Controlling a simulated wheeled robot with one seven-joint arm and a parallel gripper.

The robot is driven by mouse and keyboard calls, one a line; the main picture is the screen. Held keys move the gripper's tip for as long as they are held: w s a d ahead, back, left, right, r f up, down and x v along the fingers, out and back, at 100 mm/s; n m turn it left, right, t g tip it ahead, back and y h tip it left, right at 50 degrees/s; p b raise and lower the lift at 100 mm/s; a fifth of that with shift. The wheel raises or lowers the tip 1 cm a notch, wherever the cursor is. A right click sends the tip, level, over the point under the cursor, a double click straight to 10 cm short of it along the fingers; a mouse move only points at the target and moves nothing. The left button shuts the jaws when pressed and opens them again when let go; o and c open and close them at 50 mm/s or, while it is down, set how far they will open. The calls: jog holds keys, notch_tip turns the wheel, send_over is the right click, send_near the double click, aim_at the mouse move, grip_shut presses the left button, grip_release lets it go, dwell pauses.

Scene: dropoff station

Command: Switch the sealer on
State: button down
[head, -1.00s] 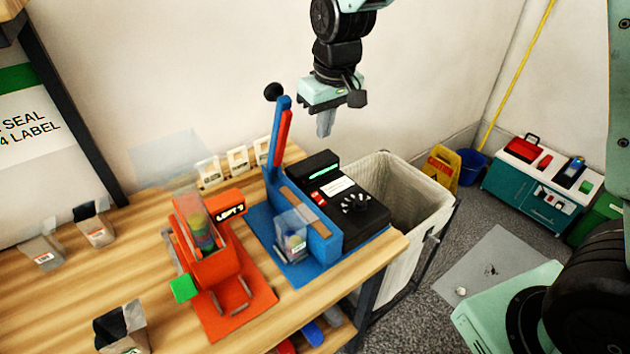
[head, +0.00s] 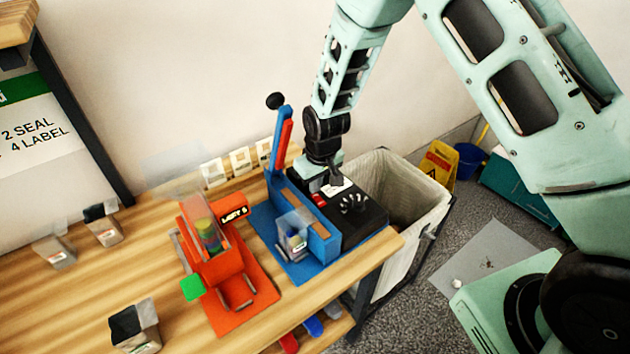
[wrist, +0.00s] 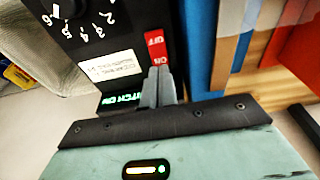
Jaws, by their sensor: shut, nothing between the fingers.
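The sealer (head: 328,236) is blue with a raised lever that ends in a black knob, and it stands on the wooden table. Its black control box (head: 367,219) carries a dial, a white label and a red switch (head: 318,199). A green lit display (wrist: 120,99) reads "...TCH ON", partly covered by my gripper.
An orange labelling device (head: 213,262) stands left of the sealer. A clear pouch (head: 292,240) sits at the sealer's front. Small bags (head: 103,226) stand on the table's left. A lined bin (head: 422,200) is right of the table.

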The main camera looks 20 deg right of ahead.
jog(key=shift+f, duration=0.3)
